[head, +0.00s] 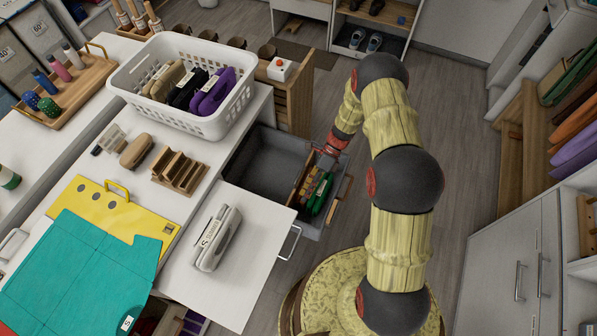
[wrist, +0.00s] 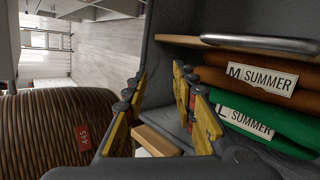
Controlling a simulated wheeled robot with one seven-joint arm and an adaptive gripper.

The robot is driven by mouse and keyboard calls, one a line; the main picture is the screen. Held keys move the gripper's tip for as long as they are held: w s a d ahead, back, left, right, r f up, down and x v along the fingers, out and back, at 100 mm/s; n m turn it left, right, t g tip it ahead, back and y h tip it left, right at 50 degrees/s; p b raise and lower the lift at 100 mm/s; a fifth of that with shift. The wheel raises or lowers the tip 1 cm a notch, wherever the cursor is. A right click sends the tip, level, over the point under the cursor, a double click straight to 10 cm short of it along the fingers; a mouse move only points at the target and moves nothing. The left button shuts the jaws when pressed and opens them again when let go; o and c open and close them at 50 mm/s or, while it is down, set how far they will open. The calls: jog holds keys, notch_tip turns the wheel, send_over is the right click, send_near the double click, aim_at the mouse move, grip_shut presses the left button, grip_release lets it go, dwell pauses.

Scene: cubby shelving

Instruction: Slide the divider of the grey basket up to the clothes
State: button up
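The grey basket (head: 262,200) stands pulled out beside the white counter; its left part looks empty. A thin wooden divider (head: 301,178) stands near its right end. Folded green clothes (head: 319,193) and reddish-brown ones lie to the right of the divider. In the wrist view, the divider's wooden edge (wrist: 205,42) carries a metal bar, above brown clothes (wrist: 258,80) labelled M SUMMER and green clothes (wrist: 280,130) labelled L SUMMER. Any gap between divider and clothes is unclear. My gripper (wrist: 160,82) is open at the basket's end, left of the clothes; it also shows in the head view (head: 329,151), fingers unclear.
A white basket (head: 205,122) with folded items stands on the counter, left of the grey basket. A grey labelled case (head: 217,240) lies on the white surface in front. Open floor (head: 455,120) lies right.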

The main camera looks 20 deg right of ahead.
aim_at(298, 176)
jog(key=w+a+r+n+t+h, duration=0.35)
jog(key=w+r+n+h, duration=0.55)
jog(key=n, duration=0.8)
jog(key=shift+t+h, duration=0.3)
jog(key=shift+t, duration=0.05)
jog(key=f, duration=0.3)
jog(key=d+f+b, duration=0.1)
jog(key=f, duration=0.4)
jog(key=shift+s+d+f+b, duration=0.1)
jog(key=shift+d+f+b, duration=0.2)
jog(key=shift+d+f, duration=0.1)
jog(key=shift+r, duration=0.1)
jog(key=shift+c, duration=1.1)
jog(key=c, duration=0.4)
grip_shut()
